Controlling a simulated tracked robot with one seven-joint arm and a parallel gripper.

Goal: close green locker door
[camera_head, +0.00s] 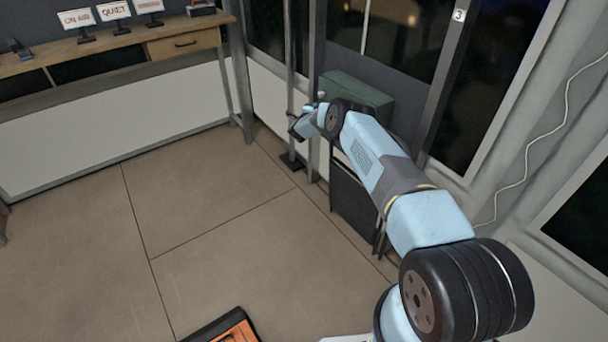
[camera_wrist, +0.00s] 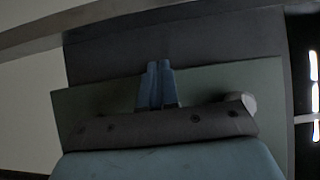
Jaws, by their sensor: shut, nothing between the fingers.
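The green locker (camera_head: 362,95) stands against the wall under the dark window, partly hidden behind my arm in the head view. In the wrist view a flat green panel (camera_wrist: 225,82) spans the middle, with a pale rounded knob (camera_wrist: 248,103) at its right. I cannot tell how far the locker door is swung. My gripper (camera_head: 297,130) is at the locker's left side near the upright poles. In the wrist view my gripper (camera_wrist: 160,66) has its blue fingers together and empty in front of the green panel. Contact cannot be made out.
A thin pole (camera_head: 290,85) on a dark base stands just left of my gripper. A dark panel (camera_head: 352,205) stands below my arm. A wooden desk (camera_head: 130,55) with small signs is at the back left. The tiled floor (camera_head: 200,210) is mostly clear, with an orange item (camera_head: 235,328) at the bottom.

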